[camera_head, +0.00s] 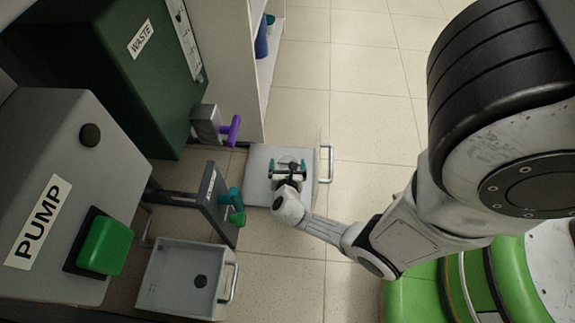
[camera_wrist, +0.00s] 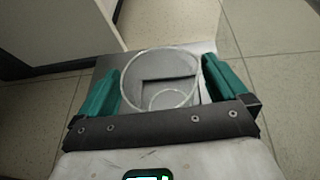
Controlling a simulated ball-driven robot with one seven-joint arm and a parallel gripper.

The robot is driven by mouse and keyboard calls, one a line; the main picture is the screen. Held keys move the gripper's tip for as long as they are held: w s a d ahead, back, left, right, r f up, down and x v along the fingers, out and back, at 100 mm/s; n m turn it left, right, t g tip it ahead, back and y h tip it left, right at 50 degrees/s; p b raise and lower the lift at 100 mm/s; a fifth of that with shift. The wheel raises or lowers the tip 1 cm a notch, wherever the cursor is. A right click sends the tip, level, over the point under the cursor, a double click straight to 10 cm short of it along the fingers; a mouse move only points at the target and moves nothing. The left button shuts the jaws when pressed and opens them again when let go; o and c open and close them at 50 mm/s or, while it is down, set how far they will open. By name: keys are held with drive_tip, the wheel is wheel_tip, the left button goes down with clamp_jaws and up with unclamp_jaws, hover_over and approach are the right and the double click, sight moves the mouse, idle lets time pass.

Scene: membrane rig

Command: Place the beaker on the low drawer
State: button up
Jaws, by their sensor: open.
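A light-grey drawer with a handle, seemingly the low drawer (camera_head: 258,186), is pulled out over the floor in the head view. It also shows as a grey surface in the wrist view (camera_wrist: 207,47). My gripper (camera_head: 288,170) is above this drawer, pointing down. In the wrist view, my gripper (camera_wrist: 161,85) has its teal fingers spread. The clear glass beaker (camera_wrist: 160,62) is between the fingers, its round rim towards the camera. It looks upright over the drawer surface. A small gap shows beside each finger. I cannot tell whether its base touches the drawer.
Another grey drawer (camera_head: 165,278) with a round dark spot is out at lower left. A dark frame with teal and green knobs (camera_head: 236,205) stands between the drawers. The pump box (camera_head: 75,170), green waste cabinet (camera_head: 110,80) and white shelf (camera_head: 235,65) border the left.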

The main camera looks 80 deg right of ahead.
drive_tip(key=shift+r, duration=0.15)
drive_tip(key=p+v, duration=0.7)
drive_tip(key=v, duration=0.5)
wheel_tip(320, 180, up, 9)
drive_tip(key=m+g+y, duration=0.4)
drive_tip(key=m, duration=0.9)
drive_tip(key=w+a+r+m+t+y, duration=0.1)
drive_tip(key=a+r+m+y, duration=0.6)
drive_tip(key=a, duration=0.7)
wheel_tip(320, 180, up, 5)
drive_tip(key=shift+w+f+t+y, duration=0.1)
drive_tip(key=shift+w+t+y, duration=0.1)
drive_tip(key=shift+t+y, duration=0.75)
drive_tip(key=shift+d, duration=0.1)
